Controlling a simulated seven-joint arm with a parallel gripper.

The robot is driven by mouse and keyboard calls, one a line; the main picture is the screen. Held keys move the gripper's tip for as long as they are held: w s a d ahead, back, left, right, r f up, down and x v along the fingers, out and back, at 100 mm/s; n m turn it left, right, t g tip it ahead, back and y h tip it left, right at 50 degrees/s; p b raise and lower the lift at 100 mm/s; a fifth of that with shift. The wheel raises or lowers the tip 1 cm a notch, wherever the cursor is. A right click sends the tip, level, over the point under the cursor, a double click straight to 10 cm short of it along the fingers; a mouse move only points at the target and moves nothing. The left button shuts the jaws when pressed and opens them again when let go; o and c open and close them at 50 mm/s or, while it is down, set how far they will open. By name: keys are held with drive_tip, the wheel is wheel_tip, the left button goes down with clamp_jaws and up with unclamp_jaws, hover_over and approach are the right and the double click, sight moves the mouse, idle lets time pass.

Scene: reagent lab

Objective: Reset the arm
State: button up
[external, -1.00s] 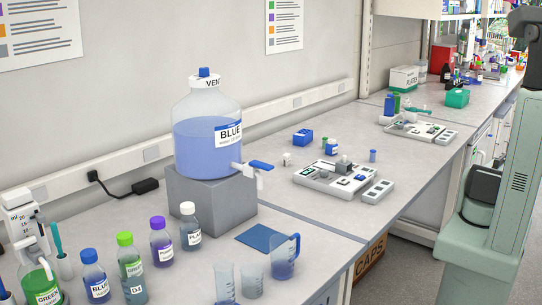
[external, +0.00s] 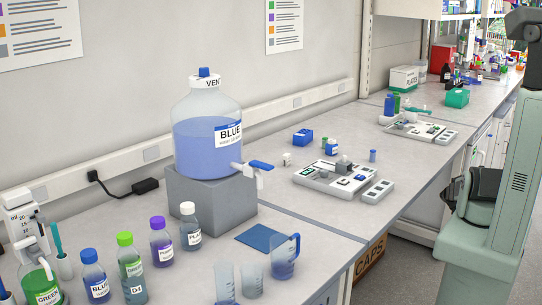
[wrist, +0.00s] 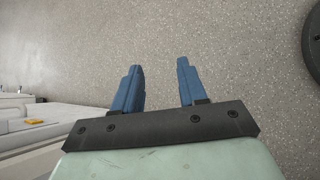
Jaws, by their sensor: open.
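My gripper (wrist: 159,80) shows in the wrist view with its two blue fingers spread apart and nothing between them. It hangs over bare speckled grey floor. In the external view only part of my pale green arm and column shows at the right edge, beside the bench; the gripper's fingers are not visible there.
The bench (external: 330,225) holds a large BLUE bottle (external: 207,135) on a grey block (external: 212,195), several small capped bottles, beakers, a blue mat (external: 262,237) and a white device tray (external: 335,178). A CAPS box (external: 369,258) stands under the bench.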

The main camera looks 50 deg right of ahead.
drive_tip(key=w+a+f+t+y, duration=0.15)
drive_tip(key=w+a, duration=0.35)
drive_tip(key=a, duration=0.6)
drive_tip(key=w+a+f, duration=0.3)
drive_tip(key=w+a, duration=0.2)
drive_tip(key=a, duration=0.5)
drive_tip(key=w+a+f+t, duration=0.1)
drive_tip(key=w+a+f, duration=0.2)
drive_tip(key=w+a, duration=0.55)
drive_tip(key=s+a, duration=0.4)
drive_tip(key=a, duration=0.7)
drive_tip(key=s+a+y, duration=0.1)
drive_tip(key=s+a, duration=0.3)
drive_tip(key=a, duration=0.7)
drive_tip(key=s+a+r+m+g+y, duration=0.1)
drive_tip(key=s+a, duration=0.3)
drive_tip(key=a, duration=0.7)
drive_tip(key=shift+s, duration=0.15)
